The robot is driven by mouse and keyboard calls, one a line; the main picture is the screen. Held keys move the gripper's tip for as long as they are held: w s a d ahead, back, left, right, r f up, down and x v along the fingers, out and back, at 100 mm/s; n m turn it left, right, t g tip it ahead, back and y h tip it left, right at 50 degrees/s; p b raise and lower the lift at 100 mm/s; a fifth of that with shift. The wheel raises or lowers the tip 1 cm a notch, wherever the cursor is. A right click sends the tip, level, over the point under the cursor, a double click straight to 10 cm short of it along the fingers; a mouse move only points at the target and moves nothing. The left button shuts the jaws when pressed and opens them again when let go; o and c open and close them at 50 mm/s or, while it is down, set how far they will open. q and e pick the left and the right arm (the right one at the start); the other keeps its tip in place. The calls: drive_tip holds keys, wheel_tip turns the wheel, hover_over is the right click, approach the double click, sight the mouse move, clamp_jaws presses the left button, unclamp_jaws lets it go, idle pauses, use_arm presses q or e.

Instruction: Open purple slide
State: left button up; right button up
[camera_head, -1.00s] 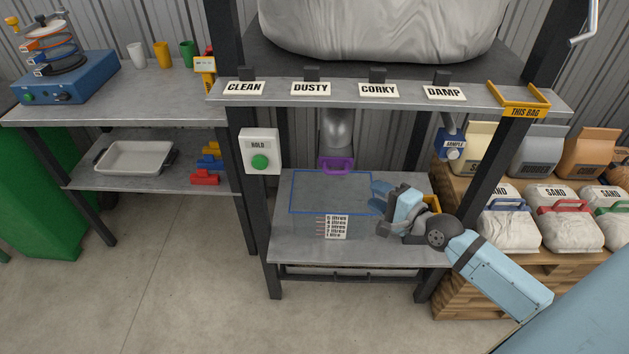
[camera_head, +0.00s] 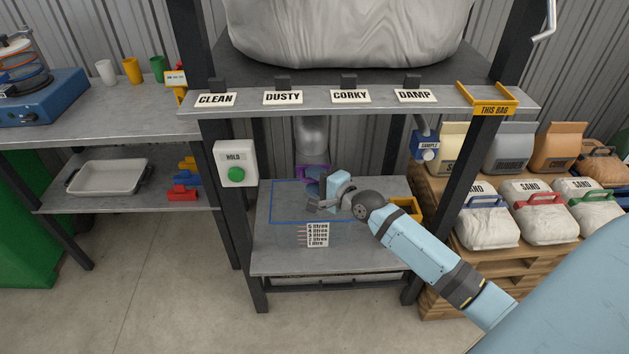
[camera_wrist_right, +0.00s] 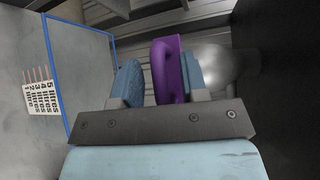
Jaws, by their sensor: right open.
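The purple slide (camera_head: 300,174) sits at the bottom of the grey metal spout (camera_head: 311,138) under the upper shelf. My right gripper (camera_head: 316,188) is at the slide in the head view and partly hides it. In the right wrist view the slide's purple handle (camera_wrist_right: 169,72) stands between the two blue fingers of my right gripper (camera_wrist_right: 163,77). The jaws are open, with a gap on the left side of the handle; the right finger is close to it, and I cannot tell whether they touch. My left gripper is not in view.
A clear blue-edged box (camera_head: 273,205) with a litre scale (camera_head: 317,235) stands below the spout. A HOLD box with a green button (camera_head: 236,176) is on the left post. The SAMPLE fitting (camera_head: 427,147) and a dark post are to the right.

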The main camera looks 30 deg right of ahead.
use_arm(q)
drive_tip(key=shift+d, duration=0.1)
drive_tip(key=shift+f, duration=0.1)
use_arm(e)
clamp_jaws()
drive_tip(key=shift+s+a+r+p, duration=0.1)
drive_tip(key=shift+s+a+p, duration=0.15)
drive_tip(key=shift+p, duration=0.1)
drive_tip(key=s+a+p, duration=0.1)
drive_tip(key=s, duration=0.1)
drive_tip(key=s+a+p, duration=0.1)
drive_tip(key=shift+s, duration=0.4)
unclamp_jaws()
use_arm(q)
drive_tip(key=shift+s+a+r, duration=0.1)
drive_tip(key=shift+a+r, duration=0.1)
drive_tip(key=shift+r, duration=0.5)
